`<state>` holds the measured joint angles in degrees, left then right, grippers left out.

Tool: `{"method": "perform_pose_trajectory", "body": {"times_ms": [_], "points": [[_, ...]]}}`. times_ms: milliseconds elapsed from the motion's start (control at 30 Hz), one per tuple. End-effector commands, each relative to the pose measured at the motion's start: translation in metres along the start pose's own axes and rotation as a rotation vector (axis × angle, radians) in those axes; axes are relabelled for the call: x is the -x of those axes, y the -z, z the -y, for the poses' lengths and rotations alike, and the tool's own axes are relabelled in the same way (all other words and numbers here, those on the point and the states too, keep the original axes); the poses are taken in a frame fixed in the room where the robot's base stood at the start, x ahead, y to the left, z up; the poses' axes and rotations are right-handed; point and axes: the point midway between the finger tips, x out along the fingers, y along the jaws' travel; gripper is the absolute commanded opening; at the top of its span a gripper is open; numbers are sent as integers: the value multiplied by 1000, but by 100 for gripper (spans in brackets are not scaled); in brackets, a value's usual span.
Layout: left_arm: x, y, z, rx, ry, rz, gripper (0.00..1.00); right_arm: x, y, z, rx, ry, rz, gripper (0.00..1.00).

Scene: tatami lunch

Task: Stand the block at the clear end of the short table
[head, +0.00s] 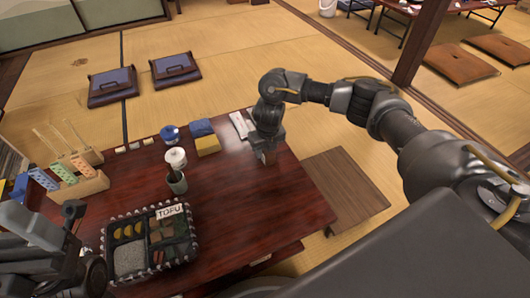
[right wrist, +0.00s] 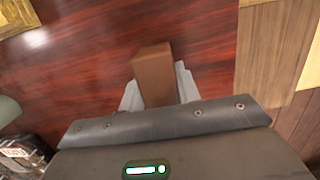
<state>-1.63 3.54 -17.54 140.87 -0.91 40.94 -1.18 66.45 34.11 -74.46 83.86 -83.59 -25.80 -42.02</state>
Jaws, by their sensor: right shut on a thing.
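The short table (head: 295,195) is dark red, glossy wood, and its right end is bare. My right gripper (head: 266,147) points down over that bare end, close above the surface. It is shut on a brown block (head: 268,157), which also shows between the pale fingers in the right wrist view (right wrist: 153,72). The block stands out below the fingertips; I cannot tell whether it touches the table. My left gripper (head: 72,212) is at the lower left, dark and partly cut off, and its jaws are unclear.
A TOFU tray (head: 106,240) with food, a green cup (head: 177,184), a blue pot (head: 169,134), a yellow block (head: 208,145) and a wooden rack (head: 92,184) fill the left and middle of the table. A brown floor board (head: 345,190) lies beyond the right edge.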

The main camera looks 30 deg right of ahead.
Motion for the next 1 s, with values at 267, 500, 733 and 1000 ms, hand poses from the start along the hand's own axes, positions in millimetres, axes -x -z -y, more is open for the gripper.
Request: {"method": "perform_pose_trajectory", "body": {"times_ms": [267,500,733,1000], "points": [[-1,0,-1,3,-2,-5,98,-3,1,0,-1,1,-1,34],[-1,0,-1,3,-2,-5,98,-2,1,0,0,0,-1,54],[-3,0,0,2,-2,-5,98,0,0,0,0,0,0,54],[1,4,2,9,29,79,98,48,-2,0,1,1,3,54]]}}
